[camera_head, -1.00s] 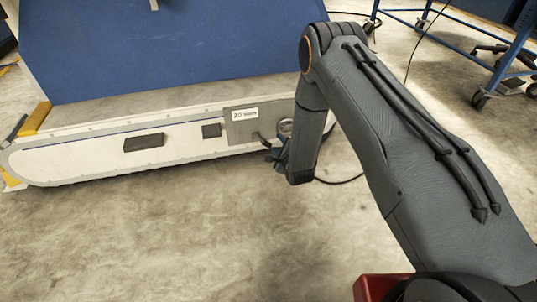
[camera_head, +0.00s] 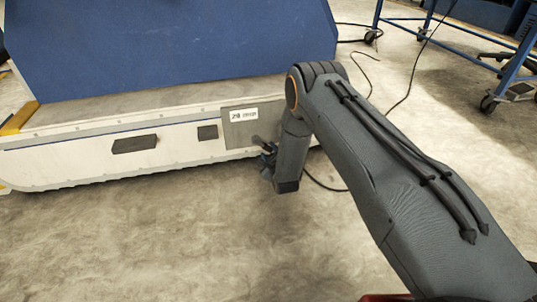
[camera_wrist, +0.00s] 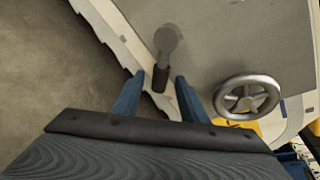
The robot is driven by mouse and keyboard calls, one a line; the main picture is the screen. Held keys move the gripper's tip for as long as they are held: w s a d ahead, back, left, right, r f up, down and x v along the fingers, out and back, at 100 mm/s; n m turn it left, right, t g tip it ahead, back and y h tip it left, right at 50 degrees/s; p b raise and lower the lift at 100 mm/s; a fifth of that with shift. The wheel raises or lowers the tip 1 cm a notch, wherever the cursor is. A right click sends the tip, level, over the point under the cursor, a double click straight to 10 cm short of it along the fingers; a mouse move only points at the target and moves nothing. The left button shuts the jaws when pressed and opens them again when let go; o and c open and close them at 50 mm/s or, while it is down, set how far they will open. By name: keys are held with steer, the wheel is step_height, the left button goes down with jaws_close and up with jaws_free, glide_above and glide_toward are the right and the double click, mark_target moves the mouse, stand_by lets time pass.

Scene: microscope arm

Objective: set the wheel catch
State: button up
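A short lever with a dark grip (camera_wrist: 161,76), likely the catch, sticks out from a grey panel (camera_wrist: 225,45) in the wrist view. A metal spoked handwheel (camera_wrist: 247,96) is on the same panel, right of the lever; in the head view my arm hides it. My gripper (camera_wrist: 158,80) is open, its two blue fingers apart. The lever's grip end appears between the fingertips; I see no finger closed on it, and depth is unclear. In the head view my gripper (camera_head: 268,160) is just in front of the labelled grey panel (camera_head: 238,133), close to the dark lever (camera_head: 258,141).
The panel belongs to a low white-sided base (camera_head: 75,165) under a large blue body (camera_head: 170,45). Two dark blocks (camera_head: 135,144) (camera_head: 207,132) sit on its side. Black cables (camera_head: 322,185) lie on the floor. A blue wheeled frame (camera_head: 500,70) stands right. Floor in front is clear.

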steer(key=shift+w+a+f, duration=0.15)
steer(key=shift+w, duration=0.35)
jaws_close()
